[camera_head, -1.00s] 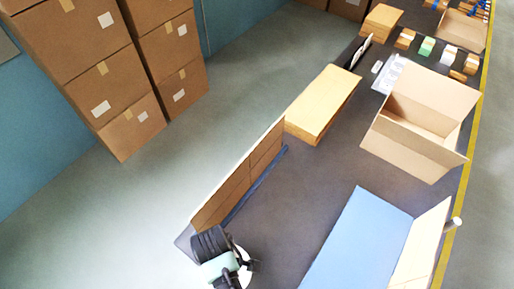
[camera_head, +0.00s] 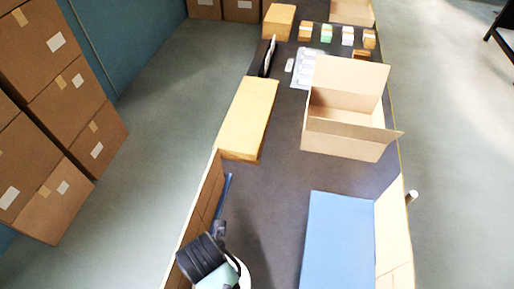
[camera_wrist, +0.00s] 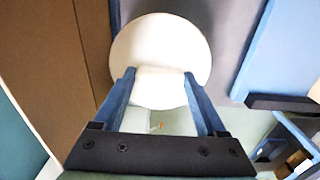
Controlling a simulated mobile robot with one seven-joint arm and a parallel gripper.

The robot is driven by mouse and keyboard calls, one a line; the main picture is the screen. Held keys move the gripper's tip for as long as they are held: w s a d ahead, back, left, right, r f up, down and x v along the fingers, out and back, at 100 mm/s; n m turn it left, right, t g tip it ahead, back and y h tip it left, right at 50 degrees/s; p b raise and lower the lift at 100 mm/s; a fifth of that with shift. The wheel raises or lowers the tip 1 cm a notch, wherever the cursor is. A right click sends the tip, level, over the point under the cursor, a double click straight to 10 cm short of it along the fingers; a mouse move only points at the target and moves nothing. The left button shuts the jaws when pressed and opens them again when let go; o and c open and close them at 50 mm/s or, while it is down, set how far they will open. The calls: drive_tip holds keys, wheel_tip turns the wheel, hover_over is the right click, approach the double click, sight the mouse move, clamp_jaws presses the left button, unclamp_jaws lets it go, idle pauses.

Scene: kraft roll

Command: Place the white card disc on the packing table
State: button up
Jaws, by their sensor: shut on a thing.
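The white card disc (camera_wrist: 160,40) is round and pale, seen nearly face-on in the wrist view. My gripper (camera_wrist: 160,84) is shut on its near edge, with a blue finger on each side. In the head view only a white sliver of the disc (camera_head: 245,275) shows at the bottom, mostly hidden behind my dark wrist. The packing table (camera_head: 280,185) is a long dark grey surface running away from me. The disc appears to be over its near left part; I cannot tell its height above the top.
A cardboard panel (camera_head: 204,200) stands along the left edge, a long tan box (camera_head: 248,118) beyond it. An open carton (camera_head: 345,142) stands at the right. Dark table between is clear.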

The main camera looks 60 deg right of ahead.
drive_tip(key=shift+f, duration=4.95)
drive_tip(key=shift+f, duration=0.15)
drive_tip(key=o, duration=1.4)
drive_tip(key=shift+c, duration=0.2)
wheel_tip(320, 180, up, 12)
drive_tip(key=shift+r, duration=0.2)
